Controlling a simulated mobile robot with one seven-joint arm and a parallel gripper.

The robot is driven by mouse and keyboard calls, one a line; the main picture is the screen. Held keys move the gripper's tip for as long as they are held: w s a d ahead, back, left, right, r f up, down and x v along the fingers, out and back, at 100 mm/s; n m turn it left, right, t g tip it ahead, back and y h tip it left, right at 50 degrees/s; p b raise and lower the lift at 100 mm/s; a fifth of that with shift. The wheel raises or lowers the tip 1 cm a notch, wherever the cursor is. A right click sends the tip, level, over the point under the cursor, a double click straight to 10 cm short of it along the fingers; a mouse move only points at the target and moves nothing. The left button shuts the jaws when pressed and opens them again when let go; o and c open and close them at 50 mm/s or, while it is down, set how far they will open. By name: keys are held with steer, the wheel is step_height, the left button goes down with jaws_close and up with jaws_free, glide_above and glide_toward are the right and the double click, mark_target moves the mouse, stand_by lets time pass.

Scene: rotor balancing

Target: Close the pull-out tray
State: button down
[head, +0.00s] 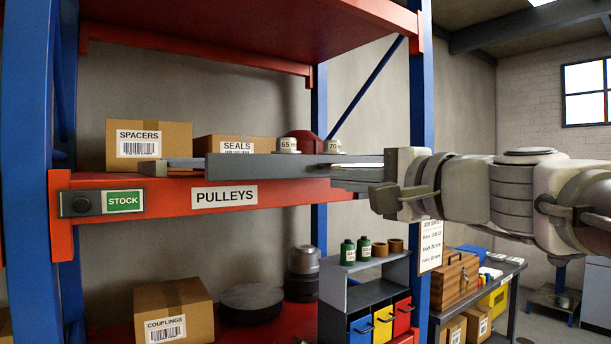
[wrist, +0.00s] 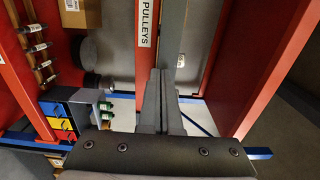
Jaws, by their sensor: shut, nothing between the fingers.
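The pull-out tray (head: 260,167) is a grey tray at the PULLEYS level of the rack. Its long grey front stands out in front of the red beam, so it is pulled out. Pale pieces marked 65 and 70 show behind its front edge. My gripper (head: 335,174) comes in from the right at the tray's height, near the right end of its front. In the wrist view the two dark fingers (wrist: 160,74) lie together, shut and empty. The grey tray front (wrist: 172,30) runs on beyond their tips. I cannot tell whether they touch it.
The red shelf beam (head: 290,193) runs below the tray, between blue uprights (head: 422,110). SPACERS (head: 150,146) and SEALS boxes stand behind. A small drawer unit (head: 345,300) with bottles stands below my gripper. A workbench is at right.

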mark_target(295, 177)
steer(key=p+x, duration=0.1)
steer(key=x, duration=0.8)
steer(key=shift+w+a, duration=0.2)
steer(key=shift+w+a, duration=0.1)
steer(key=p+x, duration=0.2)
steer(key=x, duration=2.1)
steer(key=shift+p, duration=0.35)
steer(key=shift+f, duration=0.1)
